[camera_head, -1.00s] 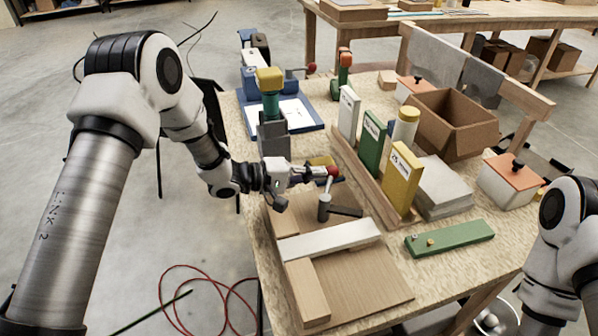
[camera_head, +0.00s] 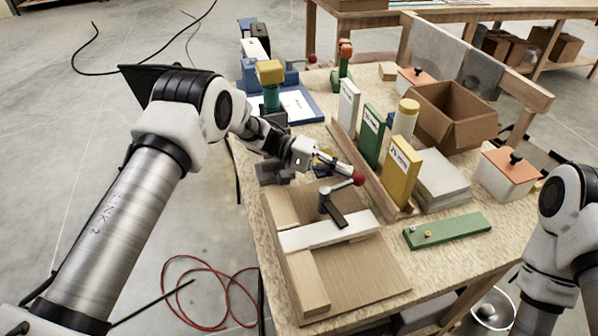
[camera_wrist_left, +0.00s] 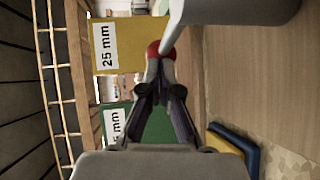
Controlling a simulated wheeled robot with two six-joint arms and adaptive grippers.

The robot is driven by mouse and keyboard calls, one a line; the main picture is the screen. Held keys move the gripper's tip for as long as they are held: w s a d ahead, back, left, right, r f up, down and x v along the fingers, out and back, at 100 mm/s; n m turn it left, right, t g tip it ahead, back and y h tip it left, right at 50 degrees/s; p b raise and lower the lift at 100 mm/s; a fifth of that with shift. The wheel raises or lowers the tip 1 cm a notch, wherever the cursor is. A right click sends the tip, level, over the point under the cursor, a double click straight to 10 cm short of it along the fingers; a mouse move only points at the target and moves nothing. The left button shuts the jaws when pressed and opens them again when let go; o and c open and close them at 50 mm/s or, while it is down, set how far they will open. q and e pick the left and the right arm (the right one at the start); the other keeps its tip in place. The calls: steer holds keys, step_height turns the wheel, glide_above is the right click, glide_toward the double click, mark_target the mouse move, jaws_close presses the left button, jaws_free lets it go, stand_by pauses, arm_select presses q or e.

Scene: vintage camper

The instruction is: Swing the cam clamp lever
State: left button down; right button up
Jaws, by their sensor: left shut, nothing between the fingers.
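The cam clamp lever (camera_head: 340,186) is a grey arm with a red ball knob (camera_head: 358,179) at its end. It stands on a grey post on the wooden fixture (camera_head: 365,270). The arm points right, and the dark clamp foot (camera_head: 338,218) reaches over the white bar (camera_head: 325,233). My left gripper (camera_head: 351,171) is shut and empty, its tips at the knob. In the left wrist view, the shut fingers (camera_wrist_left: 160,72) end right at the red knob (camera_wrist_left: 158,50) and seem to touch it. My right gripper is out of view.
A yellow 25 mm block (camera_head: 402,175), a green block (camera_head: 370,137) and a white block (camera_head: 347,108) stand in a wooden rack just right of the knob. A green bar (camera_head: 447,230) lies farther right. A cardboard box (camera_head: 455,115) is behind.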

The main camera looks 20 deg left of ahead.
arm_select(q)
steer(key=shift+s+d, duration=0.1)
steer(key=shift+d, duration=0.25)
stand_by(0.4)
steer(key=a+r, duration=0.2)
steer(key=a, duration=1)
steer(key=shift+w, duration=0.35)
